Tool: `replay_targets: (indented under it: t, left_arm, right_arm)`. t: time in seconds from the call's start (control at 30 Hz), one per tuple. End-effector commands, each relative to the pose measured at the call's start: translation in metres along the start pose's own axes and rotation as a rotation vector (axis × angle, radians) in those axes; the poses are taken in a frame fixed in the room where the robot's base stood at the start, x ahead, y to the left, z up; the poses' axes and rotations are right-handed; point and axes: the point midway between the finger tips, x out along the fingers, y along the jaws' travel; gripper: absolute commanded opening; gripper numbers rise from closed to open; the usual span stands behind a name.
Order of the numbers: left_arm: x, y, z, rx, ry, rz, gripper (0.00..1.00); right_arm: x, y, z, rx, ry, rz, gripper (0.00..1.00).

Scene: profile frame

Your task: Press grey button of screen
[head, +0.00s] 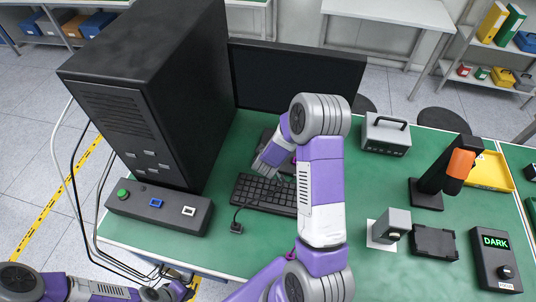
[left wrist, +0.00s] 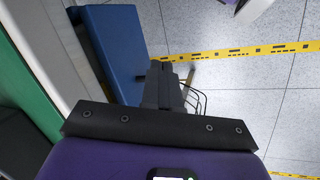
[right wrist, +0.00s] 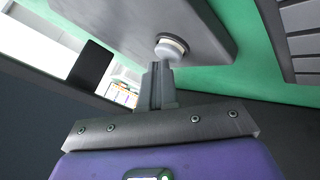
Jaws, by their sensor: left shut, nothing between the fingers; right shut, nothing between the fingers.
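The black screen (head: 270,75) stands behind the keyboard, its face dark in the head view. In the right wrist view a round pale grey button (right wrist: 172,46) sticks out of a grey slab (right wrist: 125,25). The tips of my shut right gripper (right wrist: 160,68) are right at this button; I cannot tell whether they touch it. In the head view my right arm crosses the bench and its hand is over the keyboard's far side, its fingertips not clear. My left gripper (left wrist: 160,68) is shut and empty, low beside the bench's front left, above the floor.
A black computer tower (head: 150,90) stands left of the screen. A box with green, blue and white buttons (head: 160,210) lies before it. The keyboard (head: 265,193) lies under my right arm. A grey case (head: 386,136), an orange-headed device (head: 458,165) and a DARK panel (head: 495,262) stand right.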

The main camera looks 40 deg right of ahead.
Motion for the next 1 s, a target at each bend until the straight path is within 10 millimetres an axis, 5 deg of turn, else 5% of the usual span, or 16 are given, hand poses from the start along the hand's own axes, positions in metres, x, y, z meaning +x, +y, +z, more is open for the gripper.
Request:
replay_targets:
  t: [1.0]
  left_arm:
    - [0.0007,-0.0003,0.0,0.0,0.0,0.0,0.0]
  right_arm:
    - [0.0037,-0.0039,0.0051,-0.001,-0.006,-0.005,0.0]
